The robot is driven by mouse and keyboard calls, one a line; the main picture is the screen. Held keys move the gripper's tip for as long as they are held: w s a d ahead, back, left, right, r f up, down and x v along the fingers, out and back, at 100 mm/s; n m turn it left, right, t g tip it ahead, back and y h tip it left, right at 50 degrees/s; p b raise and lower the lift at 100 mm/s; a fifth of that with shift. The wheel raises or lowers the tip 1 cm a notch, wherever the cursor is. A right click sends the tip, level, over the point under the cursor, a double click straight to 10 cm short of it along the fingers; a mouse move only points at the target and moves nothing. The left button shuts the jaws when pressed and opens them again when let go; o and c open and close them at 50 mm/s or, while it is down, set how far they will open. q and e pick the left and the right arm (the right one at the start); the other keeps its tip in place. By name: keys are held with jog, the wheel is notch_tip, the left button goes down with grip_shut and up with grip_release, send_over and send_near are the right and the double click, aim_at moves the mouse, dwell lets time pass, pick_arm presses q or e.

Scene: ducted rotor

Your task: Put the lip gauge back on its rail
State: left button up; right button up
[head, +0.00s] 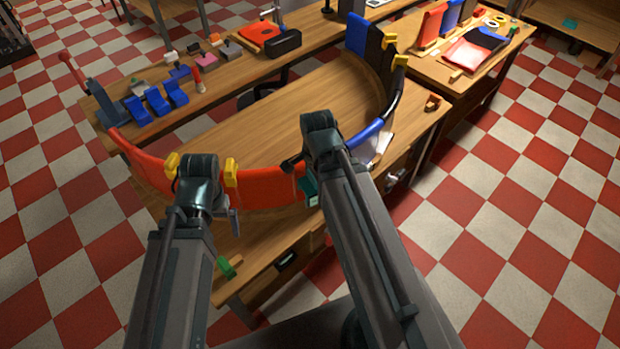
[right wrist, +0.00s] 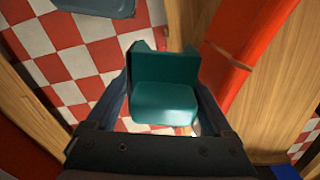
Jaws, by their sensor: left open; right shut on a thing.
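A teal block, which I take to be the lip gauge (right wrist: 165,98), sits between the fingers of my right gripper (right wrist: 165,75), which is shut on it. In the head view the gauge (head: 312,191) shows beside the red curved wall of the ring (head: 275,187), at its near side; I cannot tell if they touch. My right gripper there is mostly hidden behind its arm. My left gripper (head: 234,222) is open, low by the near red wall, partly hidden by its wrist. I cannot make out the rail with certainty.
Yellow clips (head: 231,172) sit on the ring's rim. A green piece (head: 226,267) lies on the near bench edge. Blue blocks (head: 155,101) stand at the back left. A side table (head: 433,70) stands to the right. The wood inside the ring is clear.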

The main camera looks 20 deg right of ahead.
aim_at(316, 184)
jog(key=shift+s+a, duration=0.1)
jog(key=shift+s, duration=0.1)
jog(key=shift+r+p, duration=2.55)
jog(key=shift+f, duration=0.1)
